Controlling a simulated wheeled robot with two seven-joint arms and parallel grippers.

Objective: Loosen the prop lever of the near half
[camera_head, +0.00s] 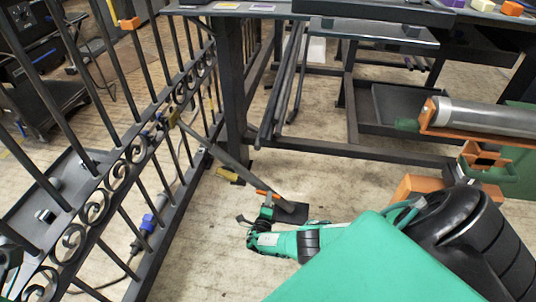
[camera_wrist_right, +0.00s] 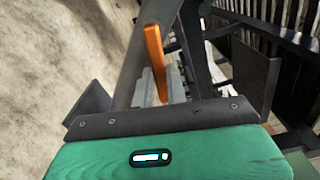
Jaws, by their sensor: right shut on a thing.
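The near half of the gate (camera_head: 110,185) is a black barred panel with scrollwork at the left of the head view. A dark prop (camera_head: 222,157) slants from it down to a flat dark foot plate (camera_head: 296,213) on the floor. An orange prop lever (camera_head: 267,193) sits low on the prop; it also stands up in the right wrist view (camera_wrist_right: 153,60). My right gripper (camera_head: 262,214) is at the lever, shut on it, with its dark fingers either side of lever and prop. The exact contact is hidden.
A dark work table (camera_head: 236,90) with legs and low rails stands behind the prop. An orange-ended grey cylinder (camera_head: 485,117) is at the right. A cable with a blue plug (camera_head: 148,222) lies by the gate. Bare floor (camera_head: 215,260) lies between gate and arm.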

